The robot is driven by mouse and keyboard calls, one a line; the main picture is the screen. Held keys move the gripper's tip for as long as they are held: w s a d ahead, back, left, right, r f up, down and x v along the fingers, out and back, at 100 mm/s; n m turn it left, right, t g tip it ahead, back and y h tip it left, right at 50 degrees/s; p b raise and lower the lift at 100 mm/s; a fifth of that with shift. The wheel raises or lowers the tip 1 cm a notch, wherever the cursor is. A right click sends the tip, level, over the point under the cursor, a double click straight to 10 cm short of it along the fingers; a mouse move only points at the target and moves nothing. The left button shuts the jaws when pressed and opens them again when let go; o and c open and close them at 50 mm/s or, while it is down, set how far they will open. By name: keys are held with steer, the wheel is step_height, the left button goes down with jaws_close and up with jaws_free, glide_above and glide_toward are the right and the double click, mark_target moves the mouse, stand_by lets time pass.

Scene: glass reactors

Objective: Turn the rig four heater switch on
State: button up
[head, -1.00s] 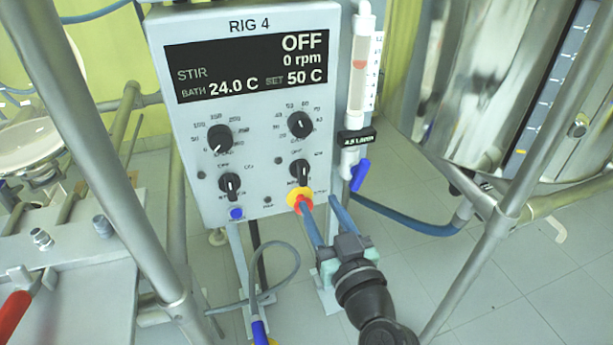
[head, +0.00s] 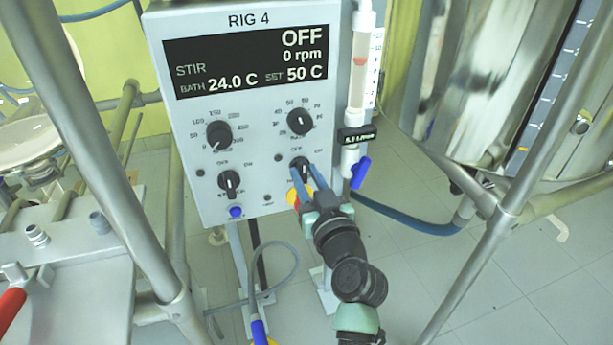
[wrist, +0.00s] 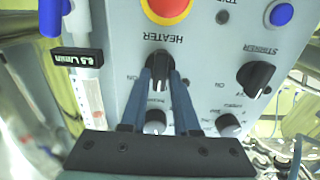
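The rig four control box (head: 257,200) faces me, with a display reading OFF, 0 rpm, bath 24.0 C, set 50 C. Its heater switch (head: 300,164) is a black knob at the lower right; in the wrist view the knob (wrist: 159,62) appears upside down under its HEATER label. The ON mark is to the knob's right in the head view. My gripper (head: 305,169) reaches the knob from below, its blue fingers apart. In the wrist view the fingertips (wrist: 160,73) lie at either side of the knob; contact cannot be told. The fingers partly hide the knob.
A red and yellow emergency button (head: 293,197) sits just below the heater switch, partly behind my fingers. The stirrer switch (head: 229,182) is left of it. A flow meter with a blue valve (head: 361,172) stands close at right. Metal frame poles (head: 487,245) flank the box.

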jaws_close()
steer(key=shift+m, duration=0.3)
steer(key=m, duration=0.5)
steer(key=shift+d+p, duration=0.15)
steer(key=shift+p, duration=0.25)
steer(key=m+p, duration=0.1)
steer(key=m, duration=0.5)
steer(key=shift+d+f, duration=0.1)
steer(key=shift+f, duration=0.05)
steer(key=shift+m+p, duration=0.3)
steer(key=shift+o, duration=2.2)
jaws_free()
